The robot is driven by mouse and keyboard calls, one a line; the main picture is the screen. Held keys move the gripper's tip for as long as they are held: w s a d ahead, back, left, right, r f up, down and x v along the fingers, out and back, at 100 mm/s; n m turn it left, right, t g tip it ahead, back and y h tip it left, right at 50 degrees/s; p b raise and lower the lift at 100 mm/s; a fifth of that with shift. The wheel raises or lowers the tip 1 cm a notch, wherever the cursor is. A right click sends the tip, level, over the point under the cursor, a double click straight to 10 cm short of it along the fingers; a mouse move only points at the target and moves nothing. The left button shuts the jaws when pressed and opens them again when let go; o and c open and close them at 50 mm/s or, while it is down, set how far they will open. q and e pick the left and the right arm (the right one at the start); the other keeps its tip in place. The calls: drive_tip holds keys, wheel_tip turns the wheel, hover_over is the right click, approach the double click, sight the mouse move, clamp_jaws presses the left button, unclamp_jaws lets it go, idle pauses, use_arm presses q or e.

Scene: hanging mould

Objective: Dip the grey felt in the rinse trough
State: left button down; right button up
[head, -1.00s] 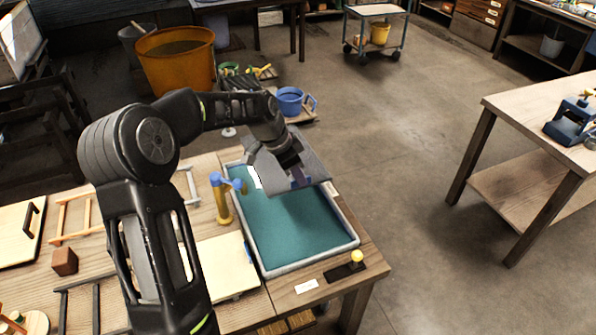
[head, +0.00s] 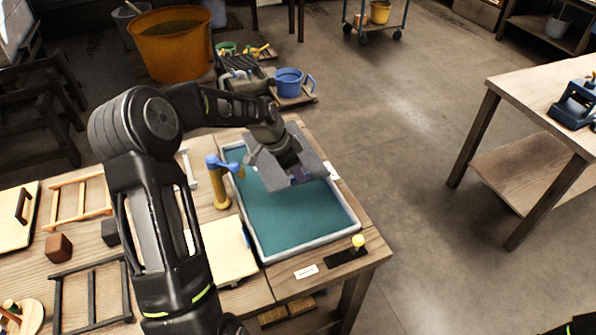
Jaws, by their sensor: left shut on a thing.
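The grey felt (head: 311,160) is a flat grey sheet in the head view. My left gripper (head: 298,176) is shut on it and holds it at the far part of the rinse trough. The rinse trough (head: 350,228) is a pale-rimmed basin of teal water (head: 290,222) set in the wooden table. The felt hides the far end of the water. I cannot tell whether the felt touches the water. My right gripper is not in view.
A brass tap with a blue handle (head: 218,182) stands at the trough's left rim. A pale board (head: 222,260) lies left of the trough. Open floor (head: 420,100) lies to the right.

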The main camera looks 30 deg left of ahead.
use_arm(q)
wheel_tip(320, 180, down, 12)
drive_tip(key=b, duration=0.8)
drive_tip(key=shift+r, duration=0.1)
drive_tip(key=shift+f+b, duration=1.15)
drive_tip(key=shift+f, duration=0.2)
drive_tip(key=shift+a, duration=0.1)
drive_tip(key=shift+w+a, duration=0.85)
drive_tip(key=shift+a, duration=0.3)
drive_tip(key=shift+s+d+b, duration=0.2)
drive_tip(key=shift+s+d, duration=0.25)
drive_tip(key=shift+d, duration=0.2)
drive_tip(key=shift+s+d+b, duration=0.15)
drive_tip(key=shift+s+d, duration=0.25)
drive_tip(key=shift+d, duration=0.2)
